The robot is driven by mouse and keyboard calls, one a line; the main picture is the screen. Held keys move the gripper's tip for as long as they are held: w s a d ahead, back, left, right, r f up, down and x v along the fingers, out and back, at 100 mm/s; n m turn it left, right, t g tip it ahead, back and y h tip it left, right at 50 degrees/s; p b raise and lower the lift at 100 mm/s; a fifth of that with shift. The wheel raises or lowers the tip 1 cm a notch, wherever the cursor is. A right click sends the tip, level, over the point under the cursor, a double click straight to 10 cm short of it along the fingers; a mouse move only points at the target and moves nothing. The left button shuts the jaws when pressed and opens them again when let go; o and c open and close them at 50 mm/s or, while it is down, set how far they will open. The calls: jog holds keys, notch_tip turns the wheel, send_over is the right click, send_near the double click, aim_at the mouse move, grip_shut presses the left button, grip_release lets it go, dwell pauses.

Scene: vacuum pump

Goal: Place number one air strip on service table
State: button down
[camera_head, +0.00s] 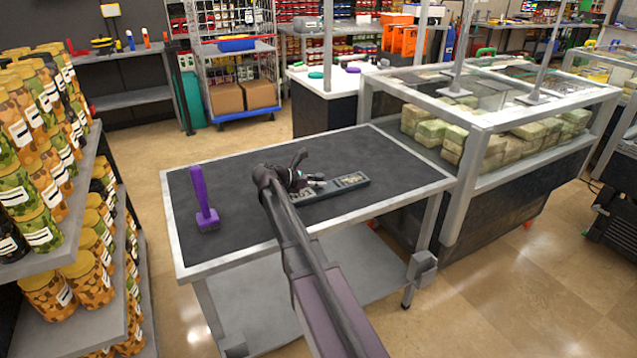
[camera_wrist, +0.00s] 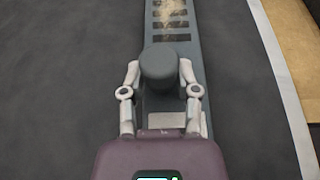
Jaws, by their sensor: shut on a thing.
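The air strip (camera_head: 347,181) is a long grey bar with slots, lying at or just above the dark top of the service table (camera_head: 395,163); I cannot tell whether it touches. Pale dust shows in its slots. My gripper (camera_head: 308,180) is over the strip's left part in the head view. In the wrist view, the strip (camera_wrist: 172,42) runs away from me, and my gripper (camera_wrist: 159,75) is shut on the round grey knob (camera_wrist: 159,64) on it. The knob hides part of the strip behind it. No number is readable on the strip.
Shelves of camouflage cans (camera_head: 60,190) are at the left. A glass-topped case with stacked green bundles (camera_head: 480,140) adjoins the table at the right. The table's right part is clear.

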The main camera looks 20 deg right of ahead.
jog(key=shift+f, duration=0.15)
jog(key=shift+c, duration=1.8)
grip_release()
jog(key=shift+r, duration=0.25)
jog(key=shift+a+r+p, duration=0.25)
jog(key=shift+a+p, duration=0.2)
jog(key=shift+a, duration=0.15)
jog(key=p+v, duration=0.3)
jog(key=v, duration=0.6)
jog(key=shift+p+v, duration=0.45)
jog(key=shift+v, duration=0.45)
jog(key=shift+f, duration=0.1)
